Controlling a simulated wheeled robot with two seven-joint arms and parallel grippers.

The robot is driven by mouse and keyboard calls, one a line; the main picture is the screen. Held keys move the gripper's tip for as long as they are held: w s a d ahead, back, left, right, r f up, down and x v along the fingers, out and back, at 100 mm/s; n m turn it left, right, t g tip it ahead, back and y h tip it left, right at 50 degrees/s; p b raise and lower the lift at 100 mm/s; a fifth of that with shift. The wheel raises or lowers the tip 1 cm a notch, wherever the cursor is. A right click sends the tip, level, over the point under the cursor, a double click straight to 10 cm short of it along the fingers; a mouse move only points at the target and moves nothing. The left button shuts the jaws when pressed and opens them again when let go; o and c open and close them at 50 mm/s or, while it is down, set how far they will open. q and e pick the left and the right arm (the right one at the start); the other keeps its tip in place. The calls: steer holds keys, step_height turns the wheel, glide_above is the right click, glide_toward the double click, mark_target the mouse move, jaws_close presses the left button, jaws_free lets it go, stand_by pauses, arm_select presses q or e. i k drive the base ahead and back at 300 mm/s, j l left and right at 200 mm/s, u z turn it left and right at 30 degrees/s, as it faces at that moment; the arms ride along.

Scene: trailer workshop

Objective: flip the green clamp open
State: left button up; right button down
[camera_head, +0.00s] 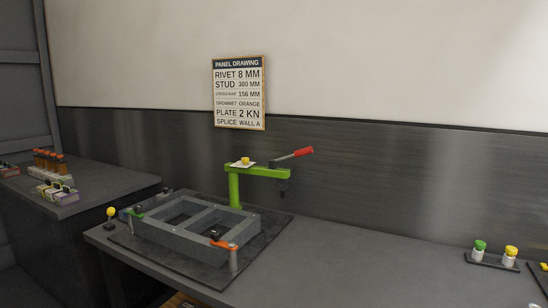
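A small green clamp (136,212) sits at the left end of a grey frame (160,238) with two openings. It is too small to tell clearly whether it is shut down on the frame. An orange clamp (224,246) with a dark knob lies over the frame's front right corner. A larger bright green post with a horizontal arm (265,172) stands behind the frame. It carries a red-handled lever (303,153) pointing up to the right and a dark tip hanging below. Neither of my grippers is in view.
The frame rests on a dark mat (270,224) on the grey bench (340,265). A yellow-knobbed lever (110,213) stands at the bench's left corner. Green and yellow capped bottles (495,253) stand at the right. A side counter (95,196) holds small parts. The bench middle is clear.

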mark_target(137, 210)
steer(key=i+j+u, duration=0.35)
steer(key=j, duration=0.15)
steer(key=i+j+u, duration=0.3)
steer(key=j, duration=0.2)
